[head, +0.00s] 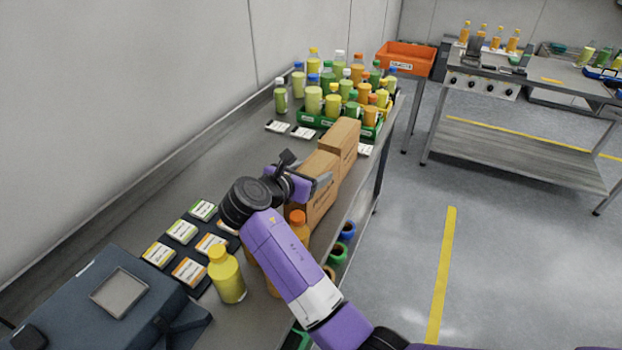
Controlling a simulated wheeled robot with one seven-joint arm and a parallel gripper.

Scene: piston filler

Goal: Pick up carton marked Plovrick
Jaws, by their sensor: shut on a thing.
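Two brown cartons stand one behind the other on the long steel bench. The near carton (319,207) has dark print on its side, too small to read. The far carton (345,147) stands just behind it, and I cannot read a name on it. My gripper (311,174) is at the upper part of the near carton and is shut on it. My arm hides part of the bench and the carton's near left side. I cannot tell whether the carton is lifted off the bench.
A green crate (312,120) of bottles stands beyond the cartons. A yellow bottle (226,276), an orange-capped bottle (298,224) and several labelled packs (183,231) are on the near bench. A grey machine (95,305) fills the near left. Open floor (490,260) lies right.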

